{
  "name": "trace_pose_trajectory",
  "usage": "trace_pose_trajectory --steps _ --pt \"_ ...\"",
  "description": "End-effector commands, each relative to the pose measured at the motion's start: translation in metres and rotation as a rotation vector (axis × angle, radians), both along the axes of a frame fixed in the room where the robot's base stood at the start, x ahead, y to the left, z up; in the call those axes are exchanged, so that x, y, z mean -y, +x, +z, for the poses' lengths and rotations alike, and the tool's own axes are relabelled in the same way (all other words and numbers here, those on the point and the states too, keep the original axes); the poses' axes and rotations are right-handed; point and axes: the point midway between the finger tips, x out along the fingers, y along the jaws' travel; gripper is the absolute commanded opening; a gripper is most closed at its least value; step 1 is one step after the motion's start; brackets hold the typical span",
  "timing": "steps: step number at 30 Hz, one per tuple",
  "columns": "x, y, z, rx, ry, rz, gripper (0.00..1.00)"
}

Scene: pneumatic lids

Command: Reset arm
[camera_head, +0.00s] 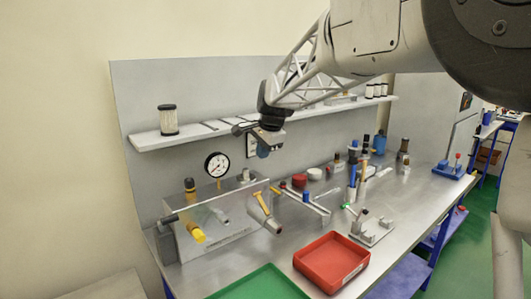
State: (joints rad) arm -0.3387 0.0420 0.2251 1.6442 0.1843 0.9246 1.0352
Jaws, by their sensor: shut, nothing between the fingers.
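My gripper (262,151) hangs at the end of my arm, in the air above the workbench and in front of the grey back panel. Its fingers are small in this view, look closed, and hold nothing that I can see. It is above and a little right of the pressure gauge (217,164), and apart from everything on the bench. My arm reaches in from the upper right.
A red tray (332,262) and a green tray (262,284) lie in front. A shelf (192,136) bears a filter cartridge (168,119). Bottles and tools crowd the bench's back right.

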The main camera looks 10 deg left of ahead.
Motion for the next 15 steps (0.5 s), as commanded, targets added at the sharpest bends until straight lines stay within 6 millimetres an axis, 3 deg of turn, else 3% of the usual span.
trace_pose_trajectory --steps 8,15 --pt "0.018 -0.015 0.004 0.009 -0.015 0.024 0.0" --pt "0.064 -0.058 0.01 0.033 -0.062 0.095 0.0"
